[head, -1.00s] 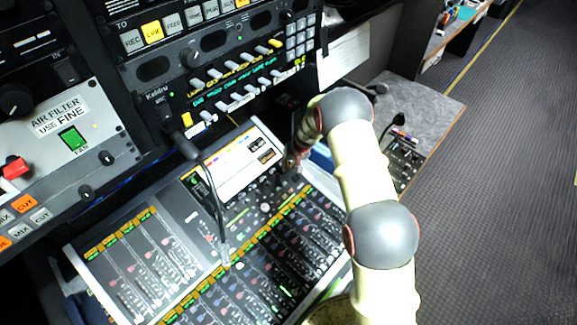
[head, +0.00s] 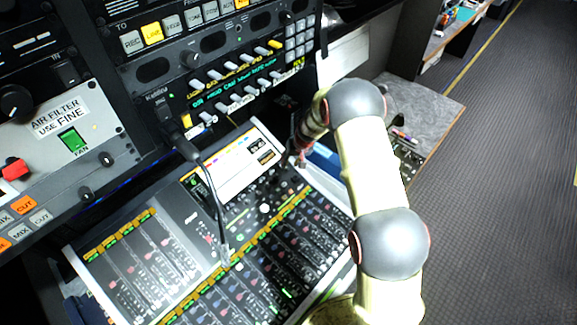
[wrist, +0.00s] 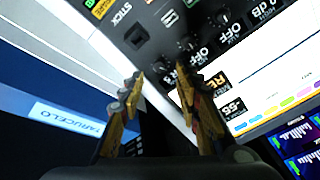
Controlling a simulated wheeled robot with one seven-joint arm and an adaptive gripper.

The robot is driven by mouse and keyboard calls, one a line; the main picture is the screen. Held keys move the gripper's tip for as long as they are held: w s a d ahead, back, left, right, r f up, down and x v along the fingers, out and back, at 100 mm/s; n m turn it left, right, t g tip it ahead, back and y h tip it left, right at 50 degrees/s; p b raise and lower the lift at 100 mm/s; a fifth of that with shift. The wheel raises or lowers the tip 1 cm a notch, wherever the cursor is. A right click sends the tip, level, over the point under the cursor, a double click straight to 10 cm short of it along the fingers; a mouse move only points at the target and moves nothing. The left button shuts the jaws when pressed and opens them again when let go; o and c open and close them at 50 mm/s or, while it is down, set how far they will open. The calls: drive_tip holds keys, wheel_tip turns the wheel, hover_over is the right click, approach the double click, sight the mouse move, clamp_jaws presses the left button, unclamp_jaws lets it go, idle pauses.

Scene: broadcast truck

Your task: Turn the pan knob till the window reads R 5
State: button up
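The mixing console (head: 150,262) fills the lower middle of the head view. My gripper (head: 299,158) is at its upper right corner, small and partly hidden by my arm. Black knobs (wrist: 222,18) and small windows reading OFF (wrist: 198,56) lie beyond the fingertips. I cannot tell which knob is pan.
A gooseneck microphone (head: 214,200) arches over the console. The console's bright screen (head: 238,168) is left of my gripper. A rack of buttons (head: 215,60) stands behind. A blue surface with a label (wrist: 70,118) is at left in the wrist view. Open floor (head: 490,200) lies right.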

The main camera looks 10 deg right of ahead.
drive_tip(key=v, duration=0.7)
idle(0.4)
